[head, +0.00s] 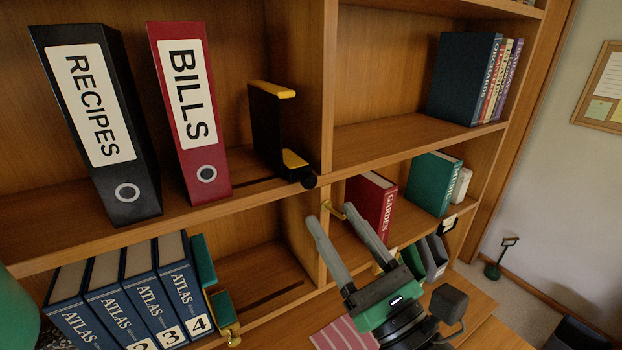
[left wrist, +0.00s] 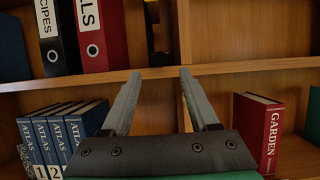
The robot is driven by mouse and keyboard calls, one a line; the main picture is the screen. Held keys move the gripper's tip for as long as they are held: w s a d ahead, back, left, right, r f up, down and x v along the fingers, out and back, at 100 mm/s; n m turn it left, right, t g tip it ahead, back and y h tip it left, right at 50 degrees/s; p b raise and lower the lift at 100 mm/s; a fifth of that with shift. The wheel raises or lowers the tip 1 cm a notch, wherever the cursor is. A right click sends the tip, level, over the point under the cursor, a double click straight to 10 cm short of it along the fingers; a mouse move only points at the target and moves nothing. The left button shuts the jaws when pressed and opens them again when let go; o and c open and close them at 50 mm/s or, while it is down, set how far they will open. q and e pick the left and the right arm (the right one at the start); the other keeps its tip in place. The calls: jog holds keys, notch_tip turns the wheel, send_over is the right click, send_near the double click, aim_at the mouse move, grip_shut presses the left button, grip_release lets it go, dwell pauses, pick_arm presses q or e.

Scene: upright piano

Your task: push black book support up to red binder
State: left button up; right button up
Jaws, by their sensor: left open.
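The black book support (head: 266,130), with yellow edges at its top and foot, stands upright on the upper left shelf. A round black knob (head: 309,181) is at its front, by the shelf edge. The red binder (head: 190,110), labelled BILLS, stands to its left, with a gap between them. In the left wrist view the binder (left wrist: 94,40) is at upper left, and part of the support (left wrist: 158,28) shows beyond the fingertips. My left gripper (head: 331,213) is open and empty, below and right of the support, apart from it. My right gripper is not in view.
A black RECIPES binder (head: 95,120) stands left of the red one. The shelf board (head: 80,238) and a vertical divider (head: 327,80) border the compartment. Below are blue ATLAS volumes (head: 180,285) with a green support (head: 204,262). A red GARDEN book (head: 370,205) stands right of the divider.

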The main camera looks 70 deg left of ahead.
aim_at(311, 184)
pick_arm(q)
jog(key=p+x, duration=0.2)
jog(key=x, duration=0.5)
jog(key=shift+a+r, duration=0.1)
jog(key=shift+r, duration=0.05)
jog(key=shift+s+a+r, duration=0.1)
jog(key=shift+s+a, duration=0.05)
jog(key=shift+a, duration=0.45)
jog(key=shift+c, duration=0.3)
grip_shut()
